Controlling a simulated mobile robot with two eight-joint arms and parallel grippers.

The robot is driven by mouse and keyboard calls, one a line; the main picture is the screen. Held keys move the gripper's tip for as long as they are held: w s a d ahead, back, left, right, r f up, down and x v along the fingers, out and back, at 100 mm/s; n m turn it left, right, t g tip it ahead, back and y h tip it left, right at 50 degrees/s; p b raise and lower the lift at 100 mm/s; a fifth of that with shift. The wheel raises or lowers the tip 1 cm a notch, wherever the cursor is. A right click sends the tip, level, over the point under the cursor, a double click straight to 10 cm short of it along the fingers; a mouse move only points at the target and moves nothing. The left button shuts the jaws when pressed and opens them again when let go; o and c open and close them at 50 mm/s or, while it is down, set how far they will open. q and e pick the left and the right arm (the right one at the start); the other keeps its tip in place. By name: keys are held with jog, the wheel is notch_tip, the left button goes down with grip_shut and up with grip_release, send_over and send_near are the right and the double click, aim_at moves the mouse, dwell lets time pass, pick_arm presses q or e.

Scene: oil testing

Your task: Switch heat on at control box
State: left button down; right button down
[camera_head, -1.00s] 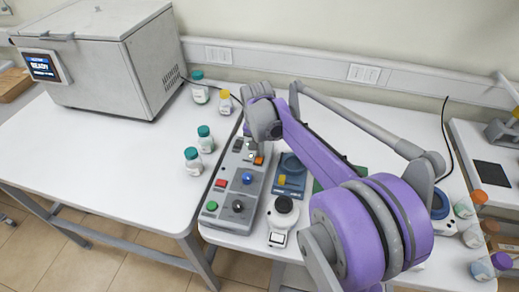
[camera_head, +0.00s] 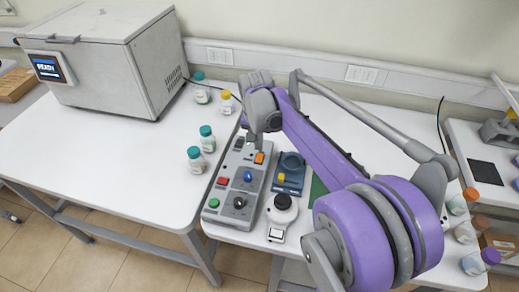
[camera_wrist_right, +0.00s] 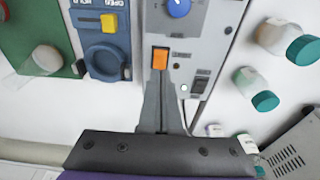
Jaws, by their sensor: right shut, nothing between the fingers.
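The grey control box (camera_head: 231,191) lies on the right table. It has an orange rocker switch (camera_head: 259,158), a blue knob (camera_head: 247,177), a black knob (camera_head: 239,202), a red button (camera_head: 223,181) and a green button (camera_head: 213,203). My right gripper (camera_head: 259,148) is shut and empty, pointing down at the far end of the box. In the right wrist view, its fingertips (camera_wrist_right: 161,75) are right at the orange switch (camera_wrist_right: 160,57); I cannot tell whether they touch it. A black rocker switch (camera_wrist_right: 200,85) sits beside it. My left gripper is out of view.
A blue device with a yellow button (camera_head: 281,177) and a white device with a black top (camera_head: 282,203) stand right of the box. Several capped bottles (camera_head: 207,139) stand to its left. A large grey machine (camera_head: 110,65) fills the back left.

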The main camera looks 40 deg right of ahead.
aim_at(260, 155)
notch_tip(260, 155, up, 9)
jog(key=shift+s+a, duration=0.25)
jog(key=shift+a, duration=0.2)
jog(key=f, duration=0.4)
jog(key=w+d+f+b, duration=0.1)
jog(key=f, duration=0.4)
jog(key=d+f, duration=0.1)
jog(key=f, duration=0.4)
jog(key=shift+w+d+b, duration=0.2)
jog(key=shift+w+b, duration=0.2)
